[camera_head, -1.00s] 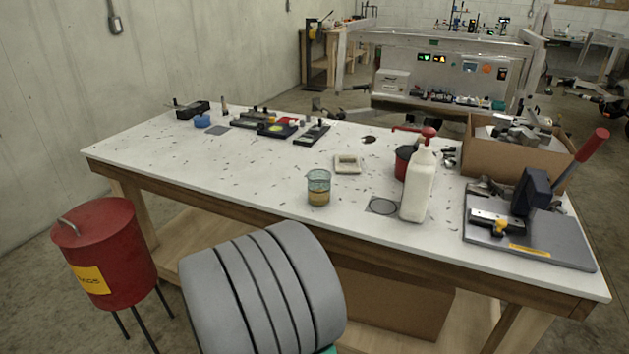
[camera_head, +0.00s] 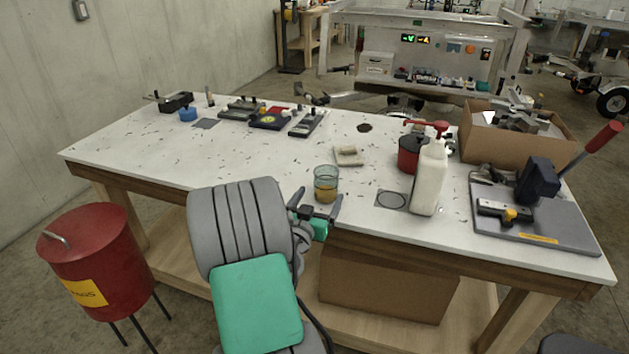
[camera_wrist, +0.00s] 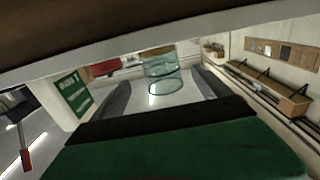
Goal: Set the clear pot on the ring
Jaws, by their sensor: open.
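The clear pot (camera_head: 326,184) is a small glass beaker with amber contents, upright near the table's front edge. The ring (camera_head: 391,199) is a dark circle outline on a grey square, flat on the table to the pot's right; nothing stands on it. My gripper (camera_head: 316,204) is open and empty at the table's front edge, just in front of the pot. In the wrist view the pot (camera_wrist: 160,75) shows beyond and between the two fingers. I cannot tell whether its near side is between the fingertips. The ring is not seen in the wrist view.
A white bottle with a red top (camera_head: 429,178) stands right beside the ring, with a red can (camera_head: 409,155) behind it. A small pale tray (camera_head: 348,155) lies behind the pot. A grey press (camera_head: 535,215) and a cardboard box (camera_head: 470,133) fill the right side.

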